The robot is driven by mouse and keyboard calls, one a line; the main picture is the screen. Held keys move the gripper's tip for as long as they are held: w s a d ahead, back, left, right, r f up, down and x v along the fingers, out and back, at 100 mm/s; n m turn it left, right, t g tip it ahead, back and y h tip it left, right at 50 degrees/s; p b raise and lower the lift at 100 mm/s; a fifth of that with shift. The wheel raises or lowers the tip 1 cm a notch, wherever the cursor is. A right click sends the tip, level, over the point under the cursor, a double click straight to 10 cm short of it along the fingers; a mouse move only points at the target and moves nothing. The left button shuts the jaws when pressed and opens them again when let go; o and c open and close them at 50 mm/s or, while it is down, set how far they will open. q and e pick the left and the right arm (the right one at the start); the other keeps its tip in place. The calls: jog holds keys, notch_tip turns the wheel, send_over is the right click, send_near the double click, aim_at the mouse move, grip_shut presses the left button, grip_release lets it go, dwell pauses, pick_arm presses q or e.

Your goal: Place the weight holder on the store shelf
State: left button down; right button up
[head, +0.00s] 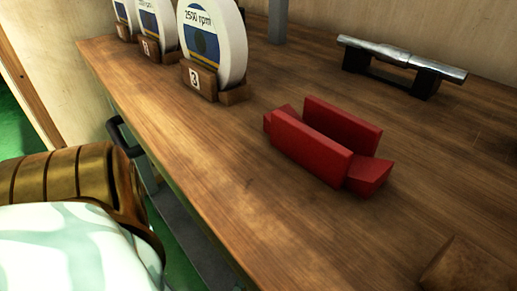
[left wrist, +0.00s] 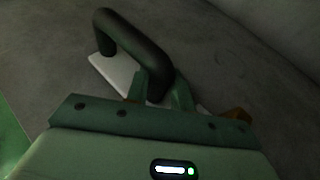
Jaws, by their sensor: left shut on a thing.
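The left wrist view shows a thick black arched handle (left wrist: 130,48) joined to a pale flat plate (left wrist: 108,74); I take this to be the weight holder. My left gripper (left wrist: 160,92) has its two green fingers on either side of the handle's near end and is shut on it. In the head view a black curved handle (head: 117,132) shows beside the front edge of the wooden top (head: 200,150), and a forearm hides the gripper. I cannot tell whether this wooden top is the store shelf. My right gripper is in neither view.
On the wooden top stand several round white wheels (head: 232,45) in numbered wooden holders, a red two-walled block (head: 310,148) and a metal shaft (head: 385,52) on a black stand (head: 410,82). A wooden piece (head: 470,268) lies at lower right. The top is bare along its front edge.

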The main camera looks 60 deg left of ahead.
pick_arm(q)
jog(key=shift+w, duration=0.1)
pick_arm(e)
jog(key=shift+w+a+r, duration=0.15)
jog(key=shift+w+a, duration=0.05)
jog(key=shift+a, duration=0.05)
pick_arm(q)
jog(key=c, duration=1.2)
grip_release()
jog(key=shift+f, duration=0.1)
jog(key=p+v, duration=0.4)
jog(key=v, duration=0.8)
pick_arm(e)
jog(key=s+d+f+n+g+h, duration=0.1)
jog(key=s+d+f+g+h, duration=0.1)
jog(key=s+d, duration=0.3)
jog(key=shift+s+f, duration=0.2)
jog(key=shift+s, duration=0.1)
